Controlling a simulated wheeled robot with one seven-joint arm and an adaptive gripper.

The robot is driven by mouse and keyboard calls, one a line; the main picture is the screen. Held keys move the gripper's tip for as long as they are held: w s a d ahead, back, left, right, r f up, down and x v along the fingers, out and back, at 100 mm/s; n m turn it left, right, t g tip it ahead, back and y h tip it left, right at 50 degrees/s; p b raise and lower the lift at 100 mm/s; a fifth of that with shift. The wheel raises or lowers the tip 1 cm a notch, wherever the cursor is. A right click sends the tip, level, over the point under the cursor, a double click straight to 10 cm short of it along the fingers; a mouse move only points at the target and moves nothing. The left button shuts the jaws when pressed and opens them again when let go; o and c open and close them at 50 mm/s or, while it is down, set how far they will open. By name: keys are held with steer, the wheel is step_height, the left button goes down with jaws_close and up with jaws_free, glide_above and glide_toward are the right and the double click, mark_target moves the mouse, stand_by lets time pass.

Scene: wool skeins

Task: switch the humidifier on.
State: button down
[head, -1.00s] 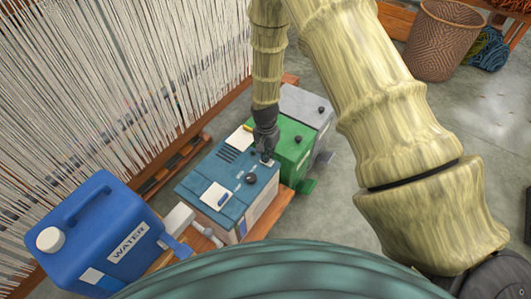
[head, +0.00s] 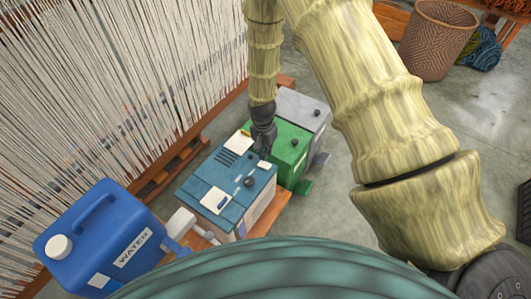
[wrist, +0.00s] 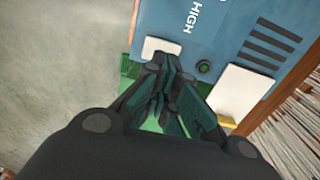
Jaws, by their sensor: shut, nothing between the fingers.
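A blue box-shaped machine (head: 225,190) stands on the floor in the head view; I take it as the humidifier, though no name shows on it. Its top carries a dark knob (head: 250,181), a white plate, vent slots and a small white piece (head: 264,164) at its far right corner. In the wrist view its top (wrist: 215,25) shows the word HIGH, a small round green light or button (wrist: 204,68) and the white piece (wrist: 162,48). My gripper (head: 264,153) is shut and empty, just above that corner beside the white piece. Contact cannot be told.
A green machine (head: 290,143) and a grey one (head: 303,107) stand close behind the blue one. A blue WATER canister (head: 100,240) is at the left front. A loom's threads (head: 110,90) rise along the left. A basket (head: 435,40) stands far right; open floor lies between.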

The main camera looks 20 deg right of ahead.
step_height(320, 180, up, 10)
steer(key=w, duration=0.1)
steer(key=shift+a, duration=0.45)
stand_by(0.3)
